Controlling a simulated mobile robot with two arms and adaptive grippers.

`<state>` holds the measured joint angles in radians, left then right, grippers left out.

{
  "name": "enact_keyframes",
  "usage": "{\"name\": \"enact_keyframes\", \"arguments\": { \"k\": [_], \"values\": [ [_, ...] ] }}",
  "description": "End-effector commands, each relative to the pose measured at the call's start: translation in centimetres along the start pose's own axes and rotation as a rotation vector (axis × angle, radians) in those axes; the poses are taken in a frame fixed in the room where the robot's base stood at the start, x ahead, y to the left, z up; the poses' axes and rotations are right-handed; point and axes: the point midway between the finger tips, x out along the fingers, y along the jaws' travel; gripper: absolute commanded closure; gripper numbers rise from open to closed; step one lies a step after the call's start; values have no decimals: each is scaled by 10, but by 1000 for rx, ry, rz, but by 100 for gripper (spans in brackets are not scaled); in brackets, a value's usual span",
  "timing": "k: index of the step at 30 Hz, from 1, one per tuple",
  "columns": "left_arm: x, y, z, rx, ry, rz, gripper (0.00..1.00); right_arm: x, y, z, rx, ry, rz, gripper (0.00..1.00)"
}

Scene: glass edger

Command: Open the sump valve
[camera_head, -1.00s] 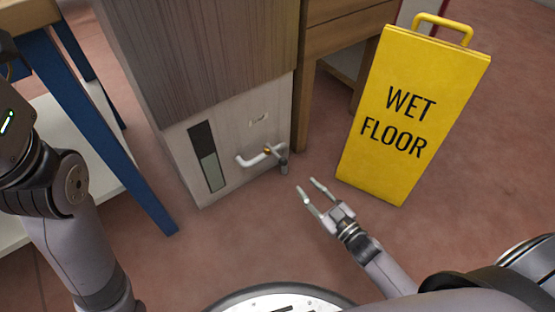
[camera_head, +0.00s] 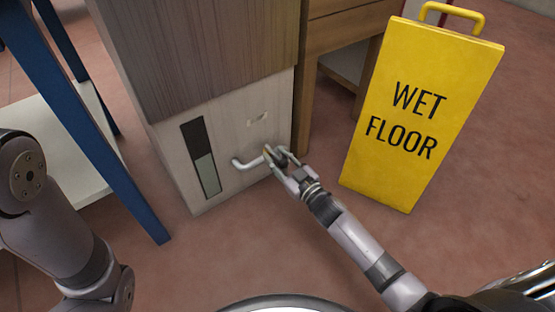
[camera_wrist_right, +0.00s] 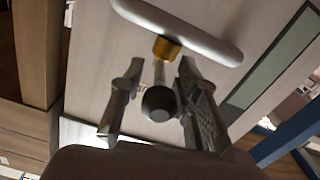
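The sump valve is low on the pale lower panel of a wood-clad cabinet. Its white lever handle (camera_head: 246,164) lies roughly level, and it also shows in the right wrist view (camera_wrist_right: 185,30). A brass stem (camera_wrist_right: 166,47) joins the handle to a grey pipe with a dark round end (camera_wrist_right: 158,103). My right gripper (camera_head: 276,155) is at the valve. In the right wrist view its two fingers (camera_wrist_right: 160,78) stand apart on either side of the pipe, with gaps visible. The handle lies beyond the fingertips. My left gripper is out of view; only left arm links show.
A yellow wet floor sign (camera_head: 408,115) stands right of the cabinet. A dark and pale level window (camera_head: 201,156) is left of the valve. A blue-legged table (camera_head: 85,125) stands at the left. Open reddish floor (camera_head: 235,240) lies in front.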

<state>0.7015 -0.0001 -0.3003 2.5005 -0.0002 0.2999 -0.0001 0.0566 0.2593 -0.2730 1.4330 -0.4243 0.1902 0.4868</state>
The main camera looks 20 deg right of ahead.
Motion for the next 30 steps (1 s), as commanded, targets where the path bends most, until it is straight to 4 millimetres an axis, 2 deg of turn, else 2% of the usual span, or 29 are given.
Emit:
{"name": "enact_keyframes", "arguments": {
  "k": [5, 18, 30],
  "values": [
    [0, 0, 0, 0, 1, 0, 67, 0, 0, 0, 0, 0, 0, 70],
    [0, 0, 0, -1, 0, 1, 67, 0, 0, 0, 0, 0, 0, 100],
    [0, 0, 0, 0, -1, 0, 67, -1, -1, 0, 0, 0, -1, 100]
  ]
}}
